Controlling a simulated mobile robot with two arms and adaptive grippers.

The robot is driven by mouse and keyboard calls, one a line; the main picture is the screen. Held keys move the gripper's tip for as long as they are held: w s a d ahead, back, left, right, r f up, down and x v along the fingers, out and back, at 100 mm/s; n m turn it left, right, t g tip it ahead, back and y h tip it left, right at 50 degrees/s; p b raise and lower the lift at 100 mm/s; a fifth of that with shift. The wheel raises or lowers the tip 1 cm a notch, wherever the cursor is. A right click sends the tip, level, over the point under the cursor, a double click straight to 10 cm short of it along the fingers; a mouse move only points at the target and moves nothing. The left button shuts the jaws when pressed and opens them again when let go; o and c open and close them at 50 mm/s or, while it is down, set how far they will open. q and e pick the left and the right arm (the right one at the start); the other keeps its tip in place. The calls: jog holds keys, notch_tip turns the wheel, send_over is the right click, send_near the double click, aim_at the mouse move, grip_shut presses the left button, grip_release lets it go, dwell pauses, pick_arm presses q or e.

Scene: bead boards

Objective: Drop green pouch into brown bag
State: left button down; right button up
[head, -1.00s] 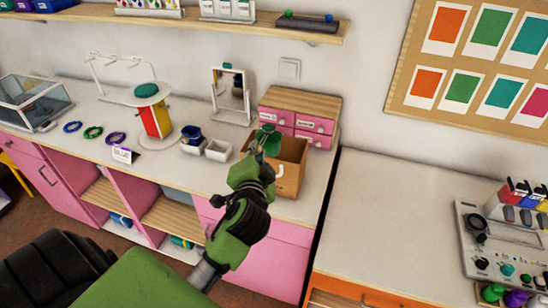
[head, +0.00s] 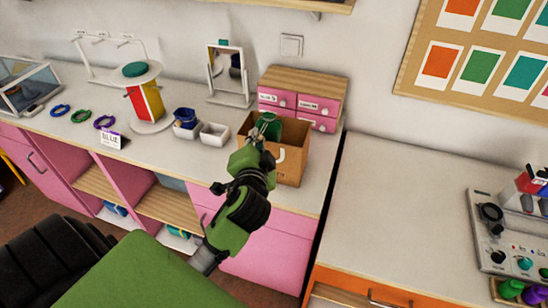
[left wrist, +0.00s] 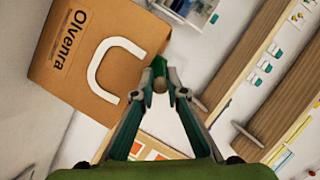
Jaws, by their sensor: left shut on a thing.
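The brown bag (head: 293,165) stands open on the counter, with a white handle on its front. The green pouch (head: 268,124) is at the bag's opening, towards its left side in the head view. My left gripper (head: 261,138) is shut on the pouch, at the near left of the bag's rim. In the left wrist view the fingertips (left wrist: 160,88) close together on the pouch (left wrist: 157,66), and the bag (left wrist: 85,55) fills the upper left. The pouch is partly hidden by the fingers. I cannot tell how deep it sits. My right gripper is not in view.
Pink drawers with a wooden top (head: 302,94) stand right behind the bag. Small white bins (head: 213,136), a mirror (head: 229,72) and a round stand (head: 146,91) are to its left. The white counter at right (head: 405,200) is mostly clear.

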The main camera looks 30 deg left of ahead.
pick_arm(q)
jog(key=shift+s+r, duration=0.1)
jog(key=shift+d, duration=0.1)
jog(key=c, duration=2)
grip_release()
jog(key=shift+o, duration=0.2)
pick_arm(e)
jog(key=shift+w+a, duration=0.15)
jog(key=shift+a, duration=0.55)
pick_arm(q)
jog(key=v, duration=1.2)
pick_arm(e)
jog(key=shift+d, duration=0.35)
